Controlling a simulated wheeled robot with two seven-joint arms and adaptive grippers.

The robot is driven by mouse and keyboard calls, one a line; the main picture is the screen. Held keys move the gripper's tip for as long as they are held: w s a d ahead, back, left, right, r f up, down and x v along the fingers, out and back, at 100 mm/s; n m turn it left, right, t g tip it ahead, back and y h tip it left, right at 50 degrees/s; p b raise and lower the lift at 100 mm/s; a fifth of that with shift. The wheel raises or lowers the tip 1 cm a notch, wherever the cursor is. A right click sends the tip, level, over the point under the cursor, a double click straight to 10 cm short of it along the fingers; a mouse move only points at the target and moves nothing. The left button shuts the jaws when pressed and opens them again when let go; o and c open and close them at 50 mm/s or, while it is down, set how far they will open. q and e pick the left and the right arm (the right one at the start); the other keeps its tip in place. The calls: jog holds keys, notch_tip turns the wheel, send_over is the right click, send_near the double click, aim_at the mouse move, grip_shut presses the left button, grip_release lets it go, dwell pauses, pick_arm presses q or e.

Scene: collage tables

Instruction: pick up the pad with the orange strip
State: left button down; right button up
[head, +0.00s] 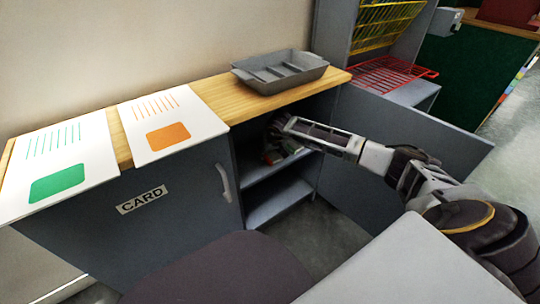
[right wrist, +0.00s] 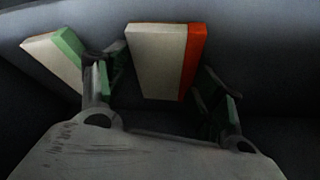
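The pad with the orange strip (right wrist: 158,62) is pale, with the orange strip along its right edge in the right wrist view. It stands on a dark surface inside the cupboard. My right gripper (right wrist: 165,82) is open, with one finger on each side of this pad and small gaps visible. In the head view my right gripper (head: 283,126) reaches into the open cupboard. A pad with a green strip (right wrist: 52,58) lies tilted to the left, partly behind the left finger. In the head view the pads are small and partly hidden by my arm. My left gripper is out of view.
The grey cupboard has a shelf (head: 275,196) and an open door (head: 400,130) on the right. A grey tray (head: 280,86) and two sheets, one with an orange block (head: 168,137) and one with a green block (head: 57,183), lie on top. A red wire rack (head: 385,75) stands behind.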

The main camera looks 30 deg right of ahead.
aim_at(271, 152)
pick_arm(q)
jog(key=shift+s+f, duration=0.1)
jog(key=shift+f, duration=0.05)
pick_arm(e)
jog(key=shift+s+f, duration=0.15)
jog(key=shift+f, duration=0.1)
jog(key=shift+c, duration=0.7)
jog(key=shift+r, duration=0.2)
